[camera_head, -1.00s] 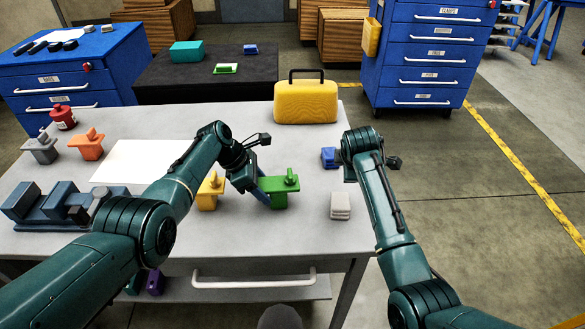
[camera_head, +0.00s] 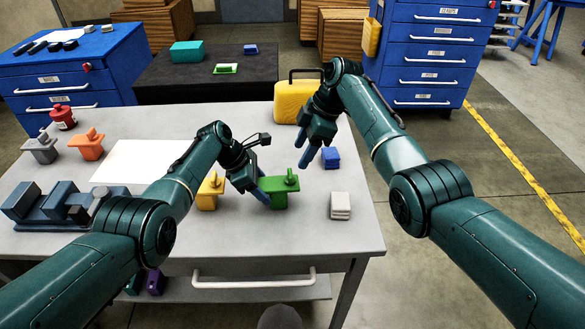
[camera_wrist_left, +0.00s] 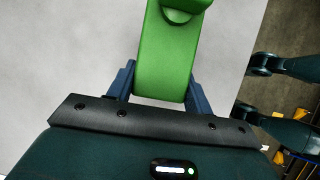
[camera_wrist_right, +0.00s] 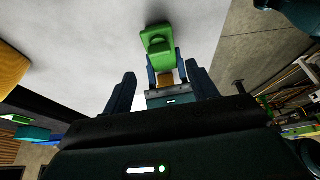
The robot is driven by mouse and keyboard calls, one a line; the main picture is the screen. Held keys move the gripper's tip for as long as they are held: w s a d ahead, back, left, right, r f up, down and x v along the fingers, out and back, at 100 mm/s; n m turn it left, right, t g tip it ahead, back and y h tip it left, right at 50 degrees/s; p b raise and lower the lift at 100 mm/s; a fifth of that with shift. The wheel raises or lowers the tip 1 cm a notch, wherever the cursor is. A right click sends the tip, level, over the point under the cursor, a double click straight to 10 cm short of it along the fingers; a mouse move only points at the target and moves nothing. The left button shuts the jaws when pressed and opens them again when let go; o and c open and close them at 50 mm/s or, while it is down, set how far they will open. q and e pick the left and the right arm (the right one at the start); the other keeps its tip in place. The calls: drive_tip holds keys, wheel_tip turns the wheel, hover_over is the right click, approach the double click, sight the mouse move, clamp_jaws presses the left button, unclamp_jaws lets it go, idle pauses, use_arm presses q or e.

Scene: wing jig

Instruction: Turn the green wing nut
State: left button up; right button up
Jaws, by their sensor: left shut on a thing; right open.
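The green block (camera_head: 279,199) stands on the grey table near its front edge, with the green wing nut (camera_head: 291,179) on top. My left gripper (camera_head: 263,191) is shut on the green block from its left side. The left wrist view shows the green block (camera_wrist_left: 165,60) between the fingers. My right gripper (camera_head: 306,154) is open and empty, in the air behind and above the green block, fingers pointing down. In the right wrist view, the green block (camera_wrist_right: 157,45) appears beyond the open fingers, with my left gripper below it.
A yellow block with its nut (camera_head: 209,192) stands just left of my left gripper. A small blue block (camera_head: 331,157) and a pale stack (camera_head: 341,205) lie to the right. A yellow case (camera_head: 291,103) stands behind my right gripper. A white sheet (camera_head: 140,162) lies to the left.

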sight(291, 173)
drive_tip(key=shift+x, duration=3.5)
drive_tip(key=shift+c, duration=0.6)
drive_tip(key=c, duration=0.9)
